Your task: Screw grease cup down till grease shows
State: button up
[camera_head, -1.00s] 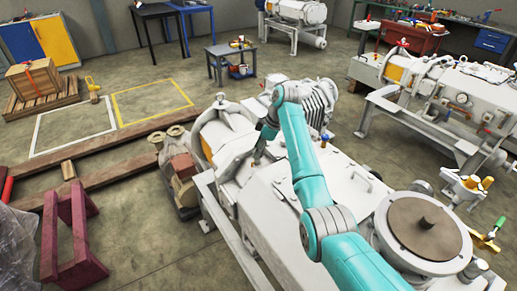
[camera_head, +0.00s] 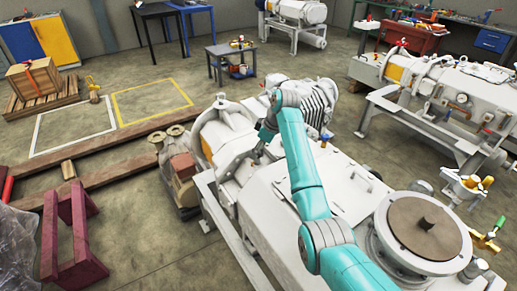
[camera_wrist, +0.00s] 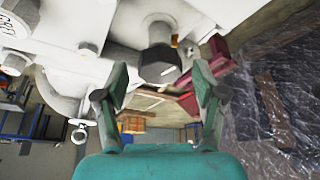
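A grey metal cup with a hexagonal end, which looks like the grease cup (camera_wrist: 160,62), projects from the white machine housing in the wrist view. My gripper (camera_wrist: 160,72) is open, with one teal finger on each side of the cup. Gaps show between the cup and both fingers. How deep the cup sits between the fingertips is hard to tell. No grease can be made out on it. In the head view my gripper (camera_head: 261,150) is small and dark beside the white vacuum pump (camera_head: 270,205), and the cup cannot be made out there.
A smaller bolt-like fitting (camera_wrist: 87,50) sits left of the cup in the wrist view. In the head view a brown motor (camera_head: 182,175) stands left of the pump, with a dark red stand (camera_head: 75,230) farther left. Floor between them is clear.

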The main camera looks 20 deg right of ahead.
jog(key=v, duration=1.2)
dwell(0.5)
